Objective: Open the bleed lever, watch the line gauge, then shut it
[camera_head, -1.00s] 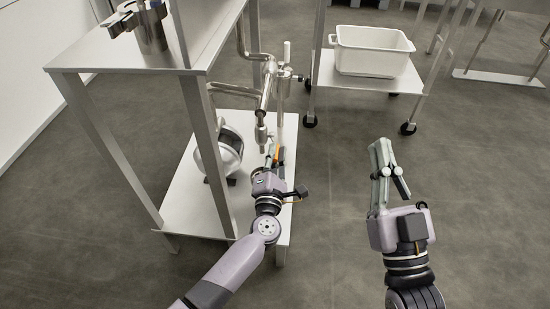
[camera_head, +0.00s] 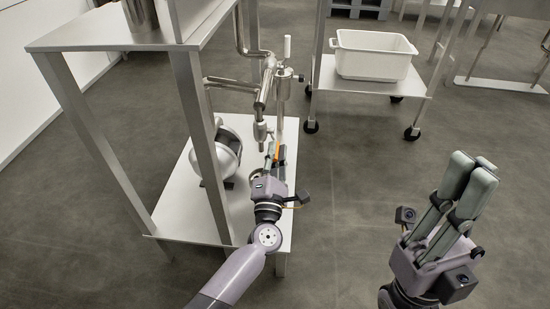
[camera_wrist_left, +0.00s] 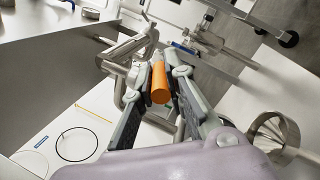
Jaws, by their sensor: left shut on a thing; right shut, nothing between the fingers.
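The bleed lever has an orange grip (camera_head: 281,153), low at the front of the pipework. In the left wrist view the orange grip (camera_wrist_left: 160,83) sits between the two fingers. My left gripper (camera_head: 274,151) is shut on it. The steel pipe (camera_head: 261,128) comes down just above and behind the fingers. The lever's pivot is mostly hidden by the gripper. I cannot make out the line gauge or its reading. My right gripper (camera_head: 472,172) is shut and empty, with its fingers pointing up, well to the right of the pipework.
A steel frame with an upper shelf (camera_head: 100,30) and a lower shelf (camera_head: 182,200) stands left of my left arm. A rounded silver vessel (camera_head: 224,156) rests on the lower shelf. A white bin (camera_head: 372,55) sits on a wheeled cart behind. The floor between the arms is clear.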

